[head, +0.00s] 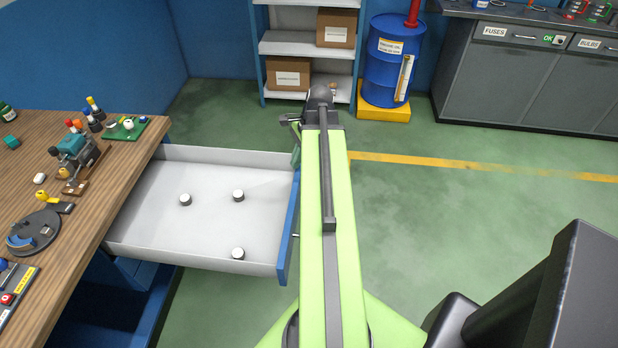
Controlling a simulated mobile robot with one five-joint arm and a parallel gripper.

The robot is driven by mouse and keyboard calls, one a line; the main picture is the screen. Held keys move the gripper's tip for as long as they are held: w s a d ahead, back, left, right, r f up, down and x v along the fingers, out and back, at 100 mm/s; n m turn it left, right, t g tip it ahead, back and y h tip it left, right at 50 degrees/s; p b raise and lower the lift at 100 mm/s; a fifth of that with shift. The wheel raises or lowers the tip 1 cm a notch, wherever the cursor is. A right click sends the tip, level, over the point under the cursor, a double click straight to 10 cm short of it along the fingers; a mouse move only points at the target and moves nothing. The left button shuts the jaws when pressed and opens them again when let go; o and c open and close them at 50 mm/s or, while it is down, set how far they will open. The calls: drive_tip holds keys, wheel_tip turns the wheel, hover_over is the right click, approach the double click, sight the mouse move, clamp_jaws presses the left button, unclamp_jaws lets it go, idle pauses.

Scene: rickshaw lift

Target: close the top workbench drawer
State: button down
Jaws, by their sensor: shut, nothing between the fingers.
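The top workbench drawer (210,185) is pulled far out to the right from under the wooden workbench (95,175). It has light grey walls and a blue front panel (288,235). Several small white-topped round pieces lie on its floor. My green arm runs forward just right of the drawer front and covers part of it. My gripper (290,120) is at the arm's far end, pointing left, near the far end of the drawer front. It looks small and dark, and its fingers are shut and empty. Whether it touches the drawer front cannot be told.
Tools and small parts cover the workbench top. Shelves with cardboard boxes (288,74) and a blue barrel (388,62) on a yellow base stand at the back. A grey cabinet (530,85) lines the back right.

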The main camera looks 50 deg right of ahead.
drive_tip(key=s+d+m+t, duration=0.1)
drive_tip(key=s+d+m, duration=0.6)
drive_tip(key=s+d, duration=0.2)
drive_tip(key=w+a+f+b, duration=0.4)
drive_tip(key=w+f+b, duration=0.3)
drive_tip(key=f+b, duration=0.2)
drive_tip(key=shift+a+f+b, duration=0.15)
drive_tip(key=shift+a+b, duration=0.15)
